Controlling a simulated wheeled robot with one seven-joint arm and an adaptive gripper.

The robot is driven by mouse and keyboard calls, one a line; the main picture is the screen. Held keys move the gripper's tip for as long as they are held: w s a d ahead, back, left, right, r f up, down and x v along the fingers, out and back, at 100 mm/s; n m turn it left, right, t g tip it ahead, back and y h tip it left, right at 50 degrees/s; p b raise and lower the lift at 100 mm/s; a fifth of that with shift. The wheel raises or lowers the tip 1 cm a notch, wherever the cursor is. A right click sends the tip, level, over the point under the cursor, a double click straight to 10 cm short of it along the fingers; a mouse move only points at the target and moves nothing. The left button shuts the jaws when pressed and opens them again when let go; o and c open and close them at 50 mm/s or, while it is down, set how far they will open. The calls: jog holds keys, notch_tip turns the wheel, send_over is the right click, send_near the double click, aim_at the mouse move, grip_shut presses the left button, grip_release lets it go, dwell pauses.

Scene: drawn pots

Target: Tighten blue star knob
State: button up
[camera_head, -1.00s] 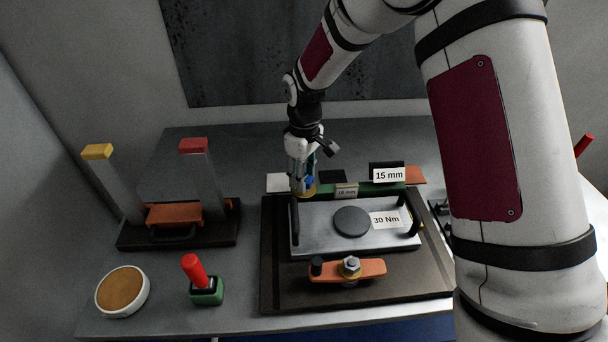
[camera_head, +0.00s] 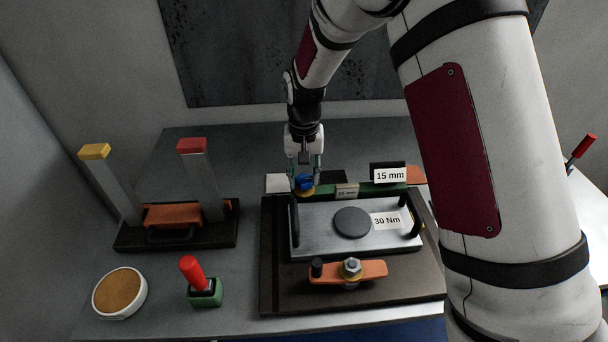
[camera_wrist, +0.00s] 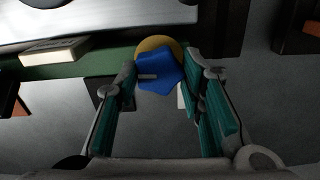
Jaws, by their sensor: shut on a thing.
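The blue star knob (camera_wrist: 160,72) sits on a round brass-coloured base (camera_wrist: 150,44) by the green bar (camera_wrist: 62,62). My gripper (camera_wrist: 162,76) is around the knob, with a teal-padded finger on each side, shut on it. In the head view the blue knob (camera_head: 305,181) shows between the fingertips of my gripper (camera_head: 305,178), at the back left corner of the dark fixture (camera_head: 284,294). The knob's lobes show in the wrist view, with a pale mark on its top.
A metal plate (camera_head: 325,238) with a dark disc and a "30 Nm" label lies in front of the knob. A "15 mm" sign (camera_head: 388,174) stands to the right. An orange clamp bar (camera_head: 372,270) is nearer the front. A red-handled tool (camera_head: 192,270) stands at left.

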aim_at(304, 179)
jog(key=shift+a+m, duration=0.15)
jog(key=shift+m, duration=1.45)
jog(key=o, duration=1.2)
jog(key=shift+c, duration=0.2)
notch_tip(304, 179, up, 12)
